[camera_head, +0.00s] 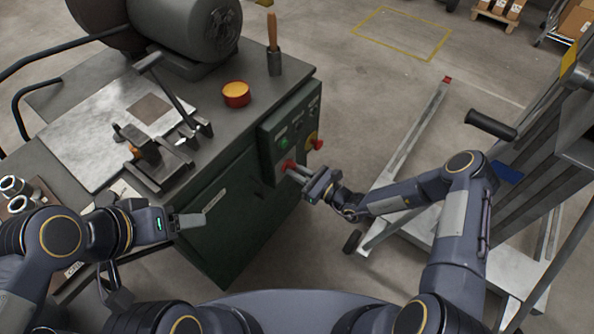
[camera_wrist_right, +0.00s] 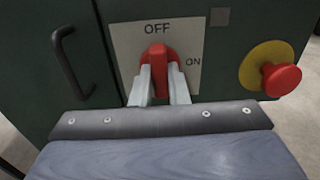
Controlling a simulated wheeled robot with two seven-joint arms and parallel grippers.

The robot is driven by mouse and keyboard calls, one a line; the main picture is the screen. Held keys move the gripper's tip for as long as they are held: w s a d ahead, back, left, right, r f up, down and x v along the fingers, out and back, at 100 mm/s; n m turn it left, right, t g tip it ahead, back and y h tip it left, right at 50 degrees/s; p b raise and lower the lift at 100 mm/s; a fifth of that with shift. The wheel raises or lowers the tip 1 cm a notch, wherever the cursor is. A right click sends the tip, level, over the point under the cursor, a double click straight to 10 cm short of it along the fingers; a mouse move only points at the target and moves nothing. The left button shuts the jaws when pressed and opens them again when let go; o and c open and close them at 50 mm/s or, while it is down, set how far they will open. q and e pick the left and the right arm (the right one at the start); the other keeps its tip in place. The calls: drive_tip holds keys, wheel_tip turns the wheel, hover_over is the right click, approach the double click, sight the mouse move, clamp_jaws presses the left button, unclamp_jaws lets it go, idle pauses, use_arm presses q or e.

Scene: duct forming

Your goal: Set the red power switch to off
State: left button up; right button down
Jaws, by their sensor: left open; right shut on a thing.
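The red power switch (camera_wrist_right: 158,58) sits on a pale plate (camera_wrist_right: 125,45) marked OFF at the top and ON at the right. The red knob stands upright, its top toward the OFF mark. It also shows in the head view (camera_head: 287,167) on the front of the green cabinet. My right gripper (camera_wrist_right: 160,75) is shut on the knob, with one finger on each side; in the head view it reaches the panel from the right (camera_head: 298,174). My left gripper (camera_head: 190,220) is open and empty, left of the cabinet front, away from the switch.
A red emergency button (camera_wrist_right: 281,80) on a yellow disc is right of the switch. A black handle (camera_wrist_right: 72,62) is left of it. A grey wheeled lift frame (camera_head: 420,130) stands to the right. A red-yellow round item (camera_head: 236,93) sits on the bench top.

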drive_tip(key=c, duration=1.4)
unclamp_jaws()
drive_tip(key=v, duration=0.7)
drive_tip(key=shift+s+d+p, duration=0.25)
drive_tip(key=shift+d+p, duration=0.05)
drive_tip(key=shift+p, duration=0.05)
